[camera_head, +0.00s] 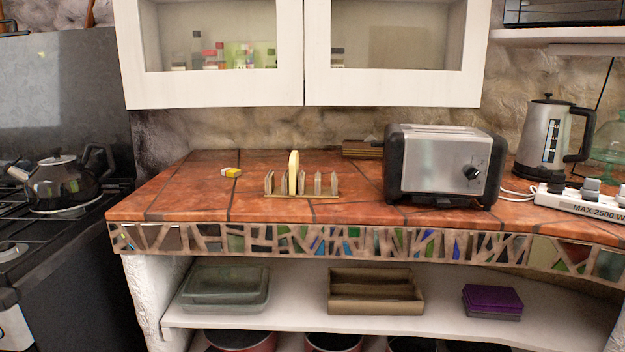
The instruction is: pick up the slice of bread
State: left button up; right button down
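A slice of bread (293,172), pale yellow and seen nearly edge-on, stands upright in a small toast rack (318,186). The rack sits on the orange tiled counter (230,208) near its front edge, left of the toaster. The rack's upright dividers stand on both sides of the slice, and its top sticks up above them. Neither of my grippers is in view.
A silver toaster (430,168) stands right of the rack, with a kettle (546,140) and power strip (585,201) further right. A small yellow-and-white block (231,172) lies left. White cabinets (215,92) hang above the counter's back.

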aim_at(294, 159)
jog(key=i+j+z, duration=0.1)
jog(key=j, duration=0.3)
jog(key=i+j+z, duration=0.1)
jog(key=j, duration=0.35)
jog(key=i+j+z, duration=0.15)
jog(key=j, duration=0.25)
